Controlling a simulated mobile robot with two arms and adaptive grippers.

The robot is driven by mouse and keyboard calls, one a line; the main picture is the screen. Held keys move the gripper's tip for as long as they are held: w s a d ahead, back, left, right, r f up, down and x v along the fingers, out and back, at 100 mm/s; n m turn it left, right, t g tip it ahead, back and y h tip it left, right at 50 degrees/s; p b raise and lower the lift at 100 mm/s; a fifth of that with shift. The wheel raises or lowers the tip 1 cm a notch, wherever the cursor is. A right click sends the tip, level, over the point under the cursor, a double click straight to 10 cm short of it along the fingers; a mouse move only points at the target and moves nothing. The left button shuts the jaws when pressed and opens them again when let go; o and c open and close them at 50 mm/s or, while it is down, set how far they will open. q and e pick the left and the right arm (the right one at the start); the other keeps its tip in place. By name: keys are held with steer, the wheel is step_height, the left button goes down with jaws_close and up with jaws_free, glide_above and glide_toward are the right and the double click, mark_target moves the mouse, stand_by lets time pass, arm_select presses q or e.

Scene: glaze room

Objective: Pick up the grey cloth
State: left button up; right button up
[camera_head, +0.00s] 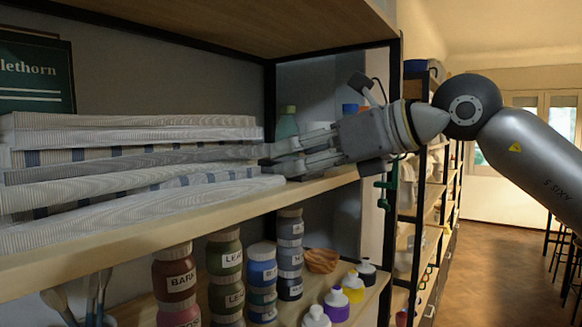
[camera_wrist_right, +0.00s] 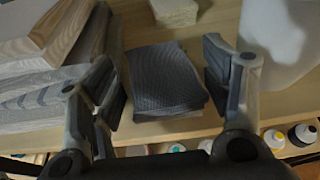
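In the right wrist view a dark grey folded cloth (camera_wrist_right: 166,80) with a fine weave lies on the wooden shelf board (camera_wrist_right: 215,122). My right gripper (camera_wrist_right: 165,85) is open, with one finger on each side of the cloth and visible gaps. The left finger is between the cloth and a stack of folded cloths (camera_wrist_right: 45,70). In the head view my right gripper (camera_head: 282,158) reaches in from the right at the right end of the stack of folded cloths (camera_head: 130,175). I cannot make out the separate grey cloth there. My left gripper is not in view.
A pale rounded container (camera_wrist_right: 285,45) stands right of the grey cloth, with a small beige stack (camera_wrist_right: 174,12) behind it. Labelled jars (camera_head: 174,277) and small bottles (camera_head: 336,303) stand on the lower shelf. The upper shelf (camera_head: 240,25) hangs above the cloths.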

steer(key=c, duration=0.7)
